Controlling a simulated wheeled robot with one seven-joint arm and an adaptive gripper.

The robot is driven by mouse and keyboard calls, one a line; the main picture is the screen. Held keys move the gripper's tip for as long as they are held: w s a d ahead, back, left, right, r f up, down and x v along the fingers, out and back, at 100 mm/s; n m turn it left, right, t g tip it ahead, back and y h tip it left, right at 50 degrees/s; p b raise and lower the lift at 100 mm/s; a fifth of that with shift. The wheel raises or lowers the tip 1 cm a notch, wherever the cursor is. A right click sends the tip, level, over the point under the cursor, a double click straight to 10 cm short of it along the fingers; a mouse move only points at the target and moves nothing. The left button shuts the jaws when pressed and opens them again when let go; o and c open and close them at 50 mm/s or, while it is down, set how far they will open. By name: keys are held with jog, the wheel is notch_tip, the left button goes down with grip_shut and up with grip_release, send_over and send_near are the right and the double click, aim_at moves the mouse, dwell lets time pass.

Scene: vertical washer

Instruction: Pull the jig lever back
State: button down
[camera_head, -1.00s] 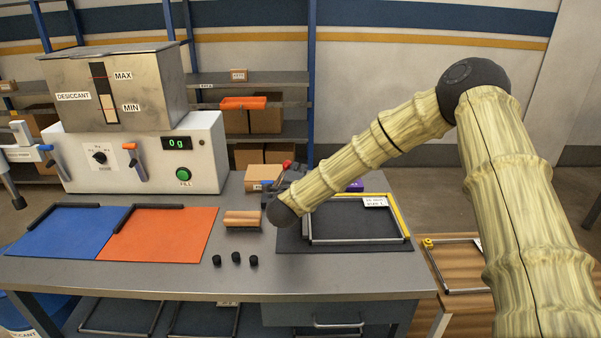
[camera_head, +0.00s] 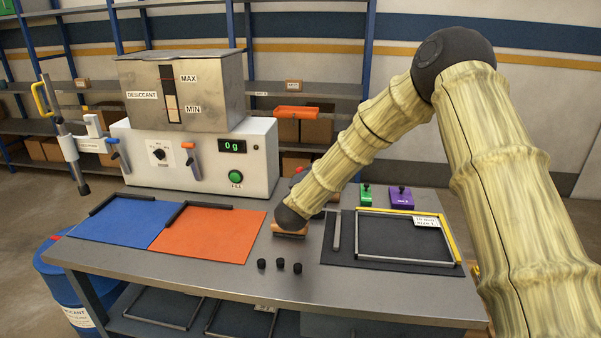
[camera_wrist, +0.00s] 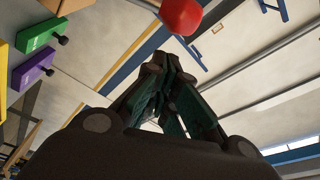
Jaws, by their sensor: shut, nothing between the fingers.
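A red rounded knob (camera_head: 298,176) shows just behind my forearm in the head view. It also shows at the top of the wrist view (camera_wrist: 182,15), beyond my fingertips and apart from them. It may be the end of the jig lever; the rest of that part is hidden. My gripper (camera_wrist: 168,62) is shut and empty in the wrist view. The jig frame (camera_head: 405,238), with a yellow right edge and a white label, lies on a black mat (camera_head: 335,255) right of my wrist.
Green (camera_head: 366,196) and purple (camera_head: 400,198) boxes stand behind the frame. The desiccant machine (camera_head: 195,155) and blue (camera_head: 115,222) and orange (camera_head: 210,232) mats are at left.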

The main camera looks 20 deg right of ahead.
jog(key=shift+s+d+r, duration=0.55)
jog(key=shift+d+r, duration=0.8)
jog(key=shift+d, duration=0.3)
jog(key=b+v, duration=0.1)
jog(key=v, duration=0.8)
jog(key=shift+s+f, duration=0.2)
jog(key=shift+s, duration=0.1)
